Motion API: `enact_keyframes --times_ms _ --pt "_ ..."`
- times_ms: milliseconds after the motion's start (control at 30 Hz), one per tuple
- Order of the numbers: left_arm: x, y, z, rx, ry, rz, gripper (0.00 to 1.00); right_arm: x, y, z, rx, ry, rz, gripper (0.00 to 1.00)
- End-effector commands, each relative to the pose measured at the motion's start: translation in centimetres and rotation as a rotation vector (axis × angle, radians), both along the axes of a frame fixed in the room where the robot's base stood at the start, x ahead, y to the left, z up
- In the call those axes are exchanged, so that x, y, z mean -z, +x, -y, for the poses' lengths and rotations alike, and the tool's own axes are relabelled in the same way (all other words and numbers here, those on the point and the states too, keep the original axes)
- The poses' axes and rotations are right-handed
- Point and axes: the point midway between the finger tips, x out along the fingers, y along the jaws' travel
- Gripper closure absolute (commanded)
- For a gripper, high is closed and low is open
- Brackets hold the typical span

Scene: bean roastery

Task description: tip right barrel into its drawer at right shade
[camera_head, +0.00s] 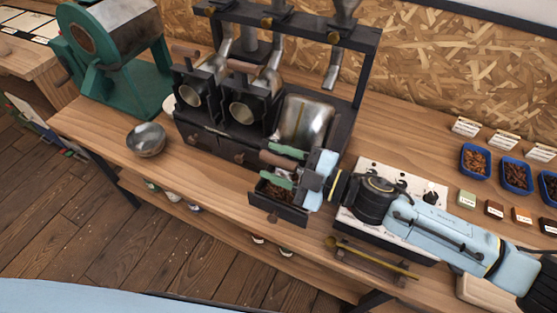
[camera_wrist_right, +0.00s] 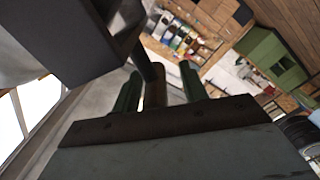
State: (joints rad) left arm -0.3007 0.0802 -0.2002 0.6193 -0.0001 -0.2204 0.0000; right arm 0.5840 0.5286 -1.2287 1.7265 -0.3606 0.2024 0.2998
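The right barrel (camera_head: 305,119) of the black roaster is a shiny metal drum, tipped forward unlike the two beside it. Its brown handle (camera_head: 276,159) also shows in the right wrist view (camera_wrist_right: 155,88). My right gripper (camera_head: 282,167) has its green fingers on either side of this handle. In the wrist view a gap shows between the handle and the right-hand finger, so the gripper looks open around it. The open drawer (camera_head: 278,214) below holds dark brown beans. My gripper hides part of the drawer and the barrel's mouth. My left gripper is not in view.
The left barrel (camera_head: 190,95) and middle barrel (camera_head: 241,112) sit level above shut drawers. A metal bowl (camera_head: 146,139) stands at left, near a green machine (camera_head: 117,53). Blue bean trays (camera_head: 475,161) and coloured swatches (camera_head: 494,208) lie at right. A brass-coloured rod (camera_head: 376,259) lies near the front edge.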

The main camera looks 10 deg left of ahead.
Motion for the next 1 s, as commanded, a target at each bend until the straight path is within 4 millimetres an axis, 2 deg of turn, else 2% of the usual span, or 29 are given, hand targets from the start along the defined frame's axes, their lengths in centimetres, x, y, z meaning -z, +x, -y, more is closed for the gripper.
enact_keyframes --times_ms 233,367,467,800,1000 --pt "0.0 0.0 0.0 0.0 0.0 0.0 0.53 -0.1 0.1 0.1 0.001 0.0 0.001 0.57" --pt "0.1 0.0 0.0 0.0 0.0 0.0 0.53 0.0 -0.1 0.9 0.002 0.0 0.001 0.57" --pt "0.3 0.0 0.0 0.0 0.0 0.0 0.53 0.1 -0.6 2.3 0.003 -0.002 0.001 0.57" --pt "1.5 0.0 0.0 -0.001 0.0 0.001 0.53 0.2 -2.9 9.4 0.003 -0.003 -0.001 0.57" --pt "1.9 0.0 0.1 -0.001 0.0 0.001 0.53 0.1 -3.7 12.0 0.002 -0.002 -0.001 0.57"
